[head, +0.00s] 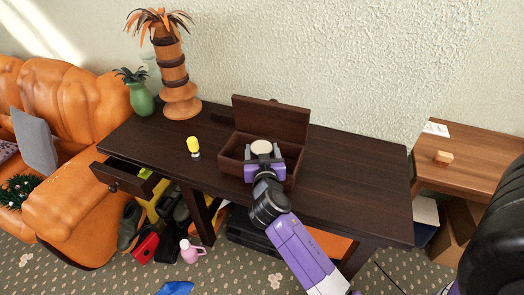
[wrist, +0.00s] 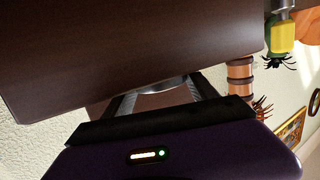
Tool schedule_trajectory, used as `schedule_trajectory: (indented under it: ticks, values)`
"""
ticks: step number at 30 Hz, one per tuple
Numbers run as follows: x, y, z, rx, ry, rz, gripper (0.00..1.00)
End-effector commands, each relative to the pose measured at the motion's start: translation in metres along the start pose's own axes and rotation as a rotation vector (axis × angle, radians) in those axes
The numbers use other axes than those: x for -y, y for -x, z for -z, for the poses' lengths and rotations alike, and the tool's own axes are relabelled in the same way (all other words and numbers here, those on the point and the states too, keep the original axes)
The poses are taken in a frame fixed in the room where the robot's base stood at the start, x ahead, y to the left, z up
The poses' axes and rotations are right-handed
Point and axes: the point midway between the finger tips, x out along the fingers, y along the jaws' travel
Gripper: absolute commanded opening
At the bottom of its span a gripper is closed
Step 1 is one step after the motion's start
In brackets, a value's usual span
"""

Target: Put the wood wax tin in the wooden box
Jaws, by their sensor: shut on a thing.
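The wooden box (head: 289,121) stands on the dark table, its lid raised at the back and its front compartment open. My gripper (head: 264,153) is at the box's opening in the head view, shut on the wood wax tin (head: 262,147), which shows a round pale top. In the wrist view, a silvery curved edge of the tin (wrist: 168,88) shows between the fingers of my gripper (wrist: 165,97). The gripper and tin hide part of the box's interior and front. I cannot tell how high the tin is above the box floor.
The dark table (head: 345,185) is clear to the right of the box. A yellow-topped bottle (head: 193,146) stands left of the box. A palm ornament (head: 173,75) and green vase (head: 141,98) stand at the back left. A drawer (head: 122,178) is open at the left front.

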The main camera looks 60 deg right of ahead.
Motion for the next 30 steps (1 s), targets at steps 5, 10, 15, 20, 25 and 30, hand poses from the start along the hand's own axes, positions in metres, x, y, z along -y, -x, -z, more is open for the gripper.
schedule_trajectory:
  ticks: [5,10,15,20,25,30]
  values:
    - [0.0002,-0.0011,-0.0041,-0.002,-0.001,0.000,0.17]
    - [0.0002,-0.0017,-0.0073,-0.002,-0.001,0.000,0.17]
    - [0.0000,-0.0015,-0.0068,0.000,0.000,0.000,0.79]
    - [0.0000,-0.0015,-0.0068,0.000,0.000,0.000,0.89]
    - [0.0000,-0.0015,-0.0068,0.000,0.000,0.000,0.89]
    - [0.0000,-0.0002,-0.0006,0.000,0.000,0.000,0.89]
